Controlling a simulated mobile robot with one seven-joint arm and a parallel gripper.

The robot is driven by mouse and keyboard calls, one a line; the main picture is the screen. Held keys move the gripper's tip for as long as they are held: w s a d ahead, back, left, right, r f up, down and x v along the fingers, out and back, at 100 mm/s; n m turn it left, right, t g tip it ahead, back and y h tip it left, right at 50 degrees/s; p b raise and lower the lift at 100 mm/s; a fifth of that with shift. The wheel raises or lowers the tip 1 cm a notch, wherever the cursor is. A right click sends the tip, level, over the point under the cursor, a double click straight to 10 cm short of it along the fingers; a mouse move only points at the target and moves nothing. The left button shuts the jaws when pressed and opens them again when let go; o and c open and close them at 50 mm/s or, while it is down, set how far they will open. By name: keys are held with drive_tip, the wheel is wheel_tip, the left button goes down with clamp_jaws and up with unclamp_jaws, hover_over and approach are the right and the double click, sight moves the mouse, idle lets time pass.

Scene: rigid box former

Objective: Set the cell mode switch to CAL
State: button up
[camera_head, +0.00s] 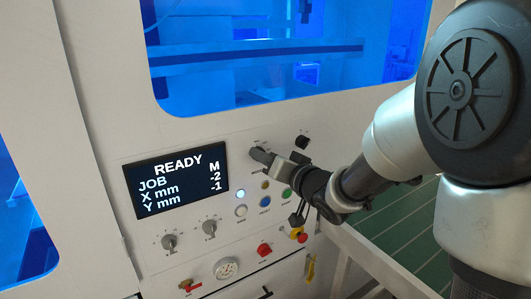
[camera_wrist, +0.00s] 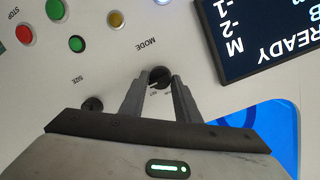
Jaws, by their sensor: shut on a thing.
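The cell mode switch (camera_wrist: 160,75) is a round black knob with the label MODE beside it in the wrist view. My gripper (camera_wrist: 155,86) has its two grey fingers on either side of this knob, shut on it. In the head view my gripper (camera_head: 263,156) reaches in from the right to the top of the panel, and its fingers largely hide the knob. Small marks around the knob are too small or covered to read, so I cannot tell which position it points to.
A black SIZE knob (camera_wrist: 92,104) sits close beside my gripper. The display (camera_head: 177,184) reads READY, M, X -2, Y -1. Coloured buttons, two grey knobs (camera_head: 169,241), a gauge (camera_head: 227,268) and a red button (camera_head: 264,250) lie lower. A blue-lit window (camera_head: 270,70) is above.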

idle(0.5)
drive_tip(key=o, duration=1)
drive_tip(key=shift+s, duration=0.1)
drive_tip(key=shift+b+v, duration=2.35)
drive_tip(key=shift+v, duration=6.3)
drive_tip(key=shift+d+r, duration=0.1)
